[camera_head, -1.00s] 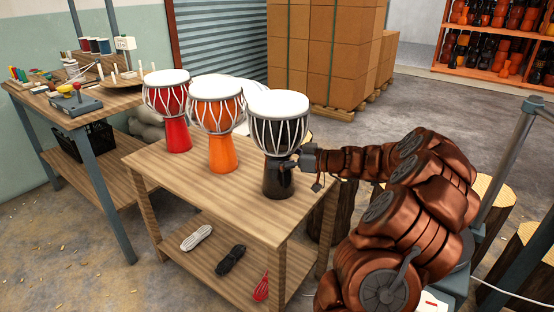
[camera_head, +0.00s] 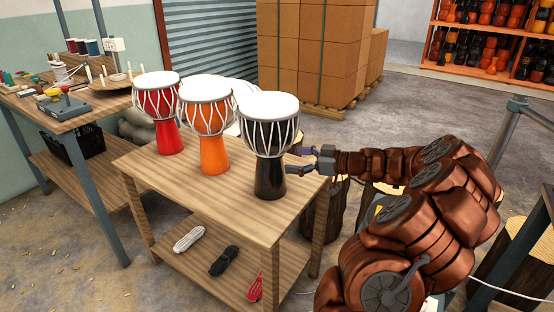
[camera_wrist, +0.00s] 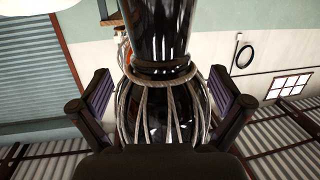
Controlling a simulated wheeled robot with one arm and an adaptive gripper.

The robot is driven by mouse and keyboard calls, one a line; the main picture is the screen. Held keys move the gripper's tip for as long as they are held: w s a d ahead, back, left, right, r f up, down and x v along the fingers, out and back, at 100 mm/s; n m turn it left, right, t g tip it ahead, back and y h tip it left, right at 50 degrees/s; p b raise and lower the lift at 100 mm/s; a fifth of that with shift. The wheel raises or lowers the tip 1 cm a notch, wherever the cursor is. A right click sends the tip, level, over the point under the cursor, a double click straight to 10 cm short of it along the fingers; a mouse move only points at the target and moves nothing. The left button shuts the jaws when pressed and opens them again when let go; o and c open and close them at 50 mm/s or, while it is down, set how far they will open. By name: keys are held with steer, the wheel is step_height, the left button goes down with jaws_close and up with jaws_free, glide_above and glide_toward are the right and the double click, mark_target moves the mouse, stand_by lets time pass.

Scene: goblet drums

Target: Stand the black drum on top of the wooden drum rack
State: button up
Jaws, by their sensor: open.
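The black drum (camera_head: 269,150), with a white head and pale ropes, stands upright near the right end of the top of the wooden two-level rack (camera_head: 235,215). In the wrist view the black drum (camera_wrist: 165,115) appears inverted, between the fingers, with a gap to each pad. My gripper (camera_head: 297,161) is open and empty, just right of the drum's waist in the head view. It also shows in the wrist view (camera_wrist: 160,95), its pads spread apart on both sides.
A red drum (camera_head: 167,135) and an orange drum (camera_head: 213,155) stand left of the black one. Ropes (camera_head: 224,260) lie on the lower shelf. A workbench (camera_head: 70,108) is at left, stacked boxes (camera_head: 320,50) behind, and an orange shelf of drums (camera_head: 490,72) far right.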

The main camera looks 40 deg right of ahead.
steer(key=shift+v, duration=2.15)
steer(key=shift+w, duration=0.1)
